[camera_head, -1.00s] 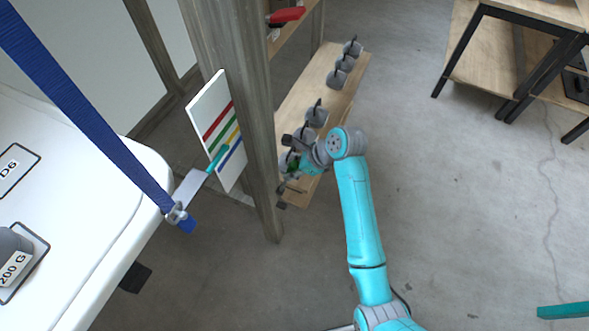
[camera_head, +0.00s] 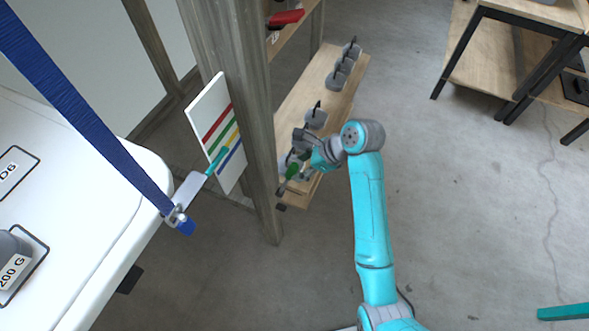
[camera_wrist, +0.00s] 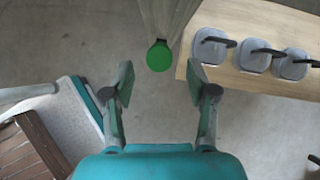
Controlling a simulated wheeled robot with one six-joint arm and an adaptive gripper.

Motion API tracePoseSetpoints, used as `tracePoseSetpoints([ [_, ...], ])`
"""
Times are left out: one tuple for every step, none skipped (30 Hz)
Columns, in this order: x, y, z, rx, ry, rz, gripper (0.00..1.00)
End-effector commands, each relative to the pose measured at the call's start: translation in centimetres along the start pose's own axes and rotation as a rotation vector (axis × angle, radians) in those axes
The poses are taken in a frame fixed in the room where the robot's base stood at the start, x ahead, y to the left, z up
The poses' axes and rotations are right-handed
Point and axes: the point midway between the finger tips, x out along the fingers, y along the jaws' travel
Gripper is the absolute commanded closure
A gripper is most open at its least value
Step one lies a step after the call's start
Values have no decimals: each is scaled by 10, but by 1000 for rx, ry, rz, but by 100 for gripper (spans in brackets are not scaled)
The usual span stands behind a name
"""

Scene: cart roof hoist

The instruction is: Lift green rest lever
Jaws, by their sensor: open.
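The green rest lever shows in the wrist view as a round green knob (camera_wrist: 159,56) in front of the end of a wooden post. In the head view its green end (camera_head: 292,171) sits low beside the post, partly behind my gripper. My gripper (camera_wrist: 160,85) is open, with one finger to each side below the knob in the wrist view. The knob lies ahead of the fingertips, near the middle of the gap. I see no contact between finger and knob. In the head view my gripper (camera_head: 297,160) is close to the knob.
A low wooden shelf (camera_head: 290,105) carries several grey weights with black handles. A blue strap (camera_head: 85,110) hangs over a white cart roof (camera_head: 75,220).

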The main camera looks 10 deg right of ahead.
Motion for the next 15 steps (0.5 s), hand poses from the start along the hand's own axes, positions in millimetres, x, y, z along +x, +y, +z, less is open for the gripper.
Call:
tracePoseSetpoints([
  [-12,-1,0,1,-1,-5,42],
  [-18,-1,0,1,-1,-4,42],
  [-25,-1,0,1,-2,-4,42],
  [-31,-1,0,1,-1,-4,42],
  [-36,-1,0,1,-1,-5,42],
  [-43,-1,0,1,0,-4,42],
  [-47,-1,0,0,-1,-4,42],
  [-51,-1,0,0,-2,-4,42],
  [-55,-1,0,0,-1,-2,42],
  [-58,-1,0,0,-1,-2,42],
  [-61,-1,0,0,-1,-2,42],
  [-64,0,0,1,-1,-2,42],
  [-66,0,0,1,0,-1,42],
  [-67,0,0,1,0,-1,42],
  [-68,0,0,1,0,-1,42],
])
